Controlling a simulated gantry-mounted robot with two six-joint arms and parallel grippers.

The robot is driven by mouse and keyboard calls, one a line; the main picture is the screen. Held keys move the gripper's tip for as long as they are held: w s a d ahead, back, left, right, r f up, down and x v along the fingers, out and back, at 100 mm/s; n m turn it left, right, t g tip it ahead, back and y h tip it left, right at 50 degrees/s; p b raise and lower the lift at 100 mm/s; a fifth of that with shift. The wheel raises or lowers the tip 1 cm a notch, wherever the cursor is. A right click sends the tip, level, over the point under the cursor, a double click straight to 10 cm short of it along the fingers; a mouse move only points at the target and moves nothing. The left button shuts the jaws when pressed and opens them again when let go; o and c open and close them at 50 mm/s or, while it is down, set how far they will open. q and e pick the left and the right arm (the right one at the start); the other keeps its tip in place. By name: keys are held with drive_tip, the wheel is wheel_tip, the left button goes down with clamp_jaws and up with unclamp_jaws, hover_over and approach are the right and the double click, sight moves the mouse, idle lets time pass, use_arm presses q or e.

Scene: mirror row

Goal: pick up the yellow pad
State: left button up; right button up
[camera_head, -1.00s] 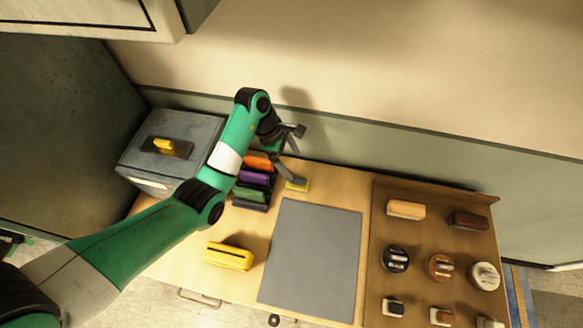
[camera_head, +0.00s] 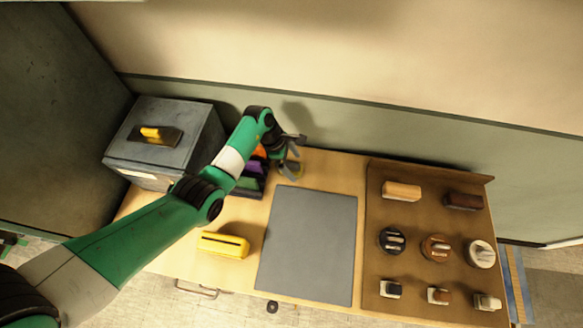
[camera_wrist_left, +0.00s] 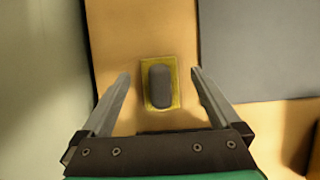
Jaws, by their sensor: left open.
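The yellow pad (camera_wrist_left: 177,91) lies on the wooden table in the left wrist view, a yellow rectangle with a dark grey rounded grip (camera_wrist_left: 160,86) on top. My left gripper (camera_wrist_left: 160,77) is open, with one finger on each side of the pad and a gap to each finger; I cannot tell the height between them. In the head view my left gripper (camera_head: 291,155) is at the back of the table, over the pad (camera_head: 297,171), which it mostly hides. My right gripper is not in view.
A grey mat (camera_head: 308,240) lies to the right of the pad. Purple and green blocks (camera_head: 250,184) stand left of it, partly behind my arm. A brown tray (camera_head: 411,270) holds several pieces. A grey box (camera_head: 195,118) stands at left.

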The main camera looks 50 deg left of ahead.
sight(300, 167)
use_arm(q)
drive_tip(key=shift+w+d+f, duration=0.15)
drive_tip(key=shift+d+f, duration=0.05)
drive_tip(key=shift+f, duration=0.45)
clamp_jaws()
drive_tip(key=shift+s+d+r+p, duration=0.15)
drive_tip(key=shift+r+p, duration=0.25)
drive_tip(key=shift+r, duration=0.75)
drive_tip(key=shift+s+d+r+p, duration=0.1)
drive_tip(key=shift+r+p, duration=0.25)
drive_tip(key=shift+r, duration=0.75)
drive_tip(key=s+d+r+p, duration=0.7)
drive_tip(key=s+d+r, duration=0.2)
drive_tip(key=r, duration=0.2)
drive_tip(key=shift+s+d+r, duration=0.2)
drive_tip(key=shift+r, duration=0.2)
